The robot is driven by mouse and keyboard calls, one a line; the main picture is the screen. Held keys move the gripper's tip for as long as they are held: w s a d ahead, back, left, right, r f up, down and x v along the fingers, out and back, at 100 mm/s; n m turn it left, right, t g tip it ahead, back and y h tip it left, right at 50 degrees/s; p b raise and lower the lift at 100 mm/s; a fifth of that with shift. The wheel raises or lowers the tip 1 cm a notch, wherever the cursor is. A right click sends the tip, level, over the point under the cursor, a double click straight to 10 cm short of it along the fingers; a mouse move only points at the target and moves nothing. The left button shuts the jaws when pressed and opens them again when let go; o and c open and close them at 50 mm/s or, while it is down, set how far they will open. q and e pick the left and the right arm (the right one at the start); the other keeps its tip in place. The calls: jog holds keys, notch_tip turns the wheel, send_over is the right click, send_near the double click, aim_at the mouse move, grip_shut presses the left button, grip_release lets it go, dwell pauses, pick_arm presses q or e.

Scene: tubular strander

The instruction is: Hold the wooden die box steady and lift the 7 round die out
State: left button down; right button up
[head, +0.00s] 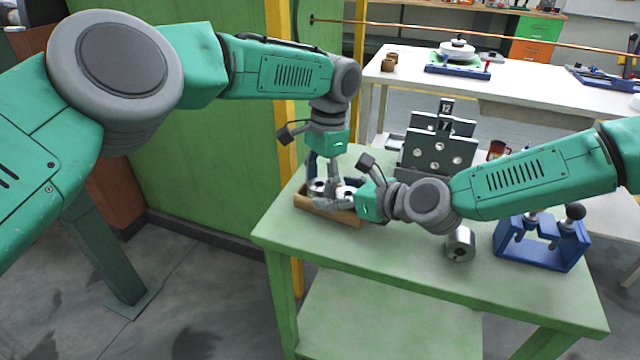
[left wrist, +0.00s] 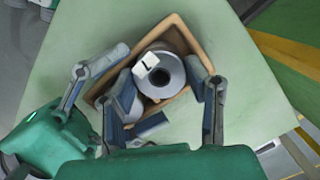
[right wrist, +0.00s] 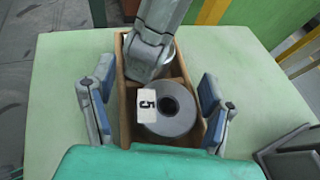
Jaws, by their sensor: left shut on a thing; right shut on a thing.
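The wooden die box (head: 345,217) lies on the left end of the green table. My right gripper (right wrist: 157,112) is shut across the box's outer sides. In the right wrist view a round grey die labelled 5 (right wrist: 176,118) sits in the near compartment. My left gripper (left wrist: 160,90) comes down from above and is shut on a round grey die (left wrist: 172,82), whose white tag looks like an inverted 7. In the right wrist view the left gripper partly hides this die (right wrist: 165,57) at the far compartment. I cannot tell whether it is clear of the box floor.
A round steel part (head: 460,244) and a blue stand with black knobs (head: 542,240) are to the right on the green table (head: 400,285). A dark rack with plates 12 and 7 (head: 438,150) stands behind. A green panel (head: 205,130) and yellow post border the left.

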aim_at(320, 181)
pick_arm(q)
jog(key=r, duration=0.9)
jog(key=shift+w+a, duration=0.1)
jog(key=shift+w, duration=0.1)
pick_arm(e)
jog(key=shift+s+f, duration=0.3)
jog(key=shift+f, duration=0.35)
jog(key=o, duration=1.1)
pick_arm(q)
jog(key=shift+w+a+f, duration=0.1)
jog(key=shift+w+a, duration=0.05)
jog(key=shift+w, duration=0.05)
pick_arm(e)
jog(key=shift+o, duration=1.2)
jog(key=shift+w+a, duration=0.1)
jog(key=shift+w, duration=0.05)
pick_arm(q)
jog(key=shift+d, duration=0.2)
pick_arm(e)
jog(key=shift+w+d+r, duration=0.1)
jog(key=shift+d+r, duration=0.1)
jog(key=shift+r, duration=0.1)
